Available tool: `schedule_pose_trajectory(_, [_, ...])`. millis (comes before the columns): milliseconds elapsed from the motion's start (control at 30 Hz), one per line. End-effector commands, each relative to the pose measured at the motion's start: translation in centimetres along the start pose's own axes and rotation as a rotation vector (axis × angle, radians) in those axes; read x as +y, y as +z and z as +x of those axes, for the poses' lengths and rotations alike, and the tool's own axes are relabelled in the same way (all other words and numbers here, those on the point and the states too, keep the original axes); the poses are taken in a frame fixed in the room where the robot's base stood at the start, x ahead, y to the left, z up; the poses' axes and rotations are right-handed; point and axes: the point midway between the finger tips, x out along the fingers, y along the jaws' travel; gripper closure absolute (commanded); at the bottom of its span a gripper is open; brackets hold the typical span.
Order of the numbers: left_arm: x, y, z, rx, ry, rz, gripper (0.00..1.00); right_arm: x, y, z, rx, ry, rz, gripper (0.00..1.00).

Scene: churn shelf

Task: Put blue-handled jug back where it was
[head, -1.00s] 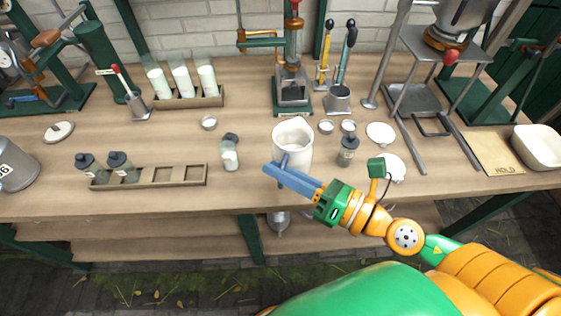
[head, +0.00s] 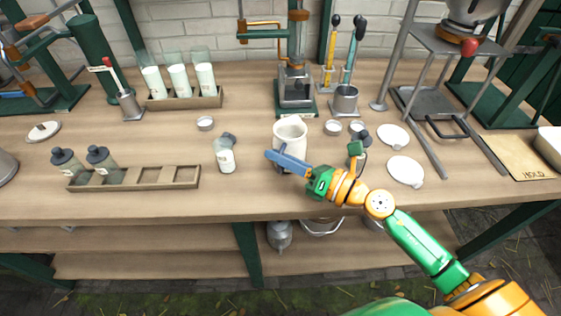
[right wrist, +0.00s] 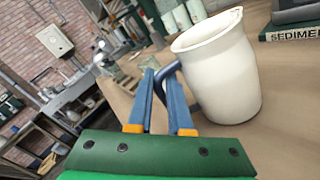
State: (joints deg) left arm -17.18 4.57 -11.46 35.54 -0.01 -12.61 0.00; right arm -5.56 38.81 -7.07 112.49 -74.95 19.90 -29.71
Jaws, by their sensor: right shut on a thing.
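The cream jug (head: 291,131) with its blue handle is near the front middle of the bench in the head view. It is upright or nearly so. In the right wrist view the jug (right wrist: 219,72) fills the right side, and its handle (right wrist: 187,84) comes in between my blue fingers. My right gripper (head: 286,161) is shut on the handle, on the jug's near side. My fingers cover part of the jug's lower side, and I cannot tell whether its base touches the bench. My left gripper is not in view.
A small bottle (head: 226,158) stands left of the jug. A wooden rack (head: 150,177) with dark-capped bottles lies further left. White discs (head: 405,171), small dishes (head: 332,127) and a dark-capped bottle are to the right. A press (head: 295,90) stands behind. The bench's front edge is close.

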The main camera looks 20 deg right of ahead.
Motion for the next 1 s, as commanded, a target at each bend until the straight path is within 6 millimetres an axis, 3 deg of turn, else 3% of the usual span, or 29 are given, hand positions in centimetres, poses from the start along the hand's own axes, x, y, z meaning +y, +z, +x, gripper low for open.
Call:
schedule_pose_trajectory(233, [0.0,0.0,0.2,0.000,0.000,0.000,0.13,-0.1,-0.2,0.0,-0.001,0.000,-0.002,1.00])
schedule_pose_trajectory(267, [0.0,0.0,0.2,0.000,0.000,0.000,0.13,-0.2,-0.2,0.0,0.000,-0.001,-0.001,0.79])
schedule_pose_trajectory(367, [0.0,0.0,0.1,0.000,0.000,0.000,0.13,-0.1,-0.1,0.0,0.000,-0.001,-0.001,0.52])
schedule_pose_trajectory(733, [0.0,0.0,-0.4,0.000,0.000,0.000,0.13,0.2,0.3,-0.1,0.000,-0.001,-0.002,0.52])
schedule_pose_trajectory(1000, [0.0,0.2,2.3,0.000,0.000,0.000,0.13,-0.4,-0.5,-4.6,0.002,-0.005,0.004,0.52])
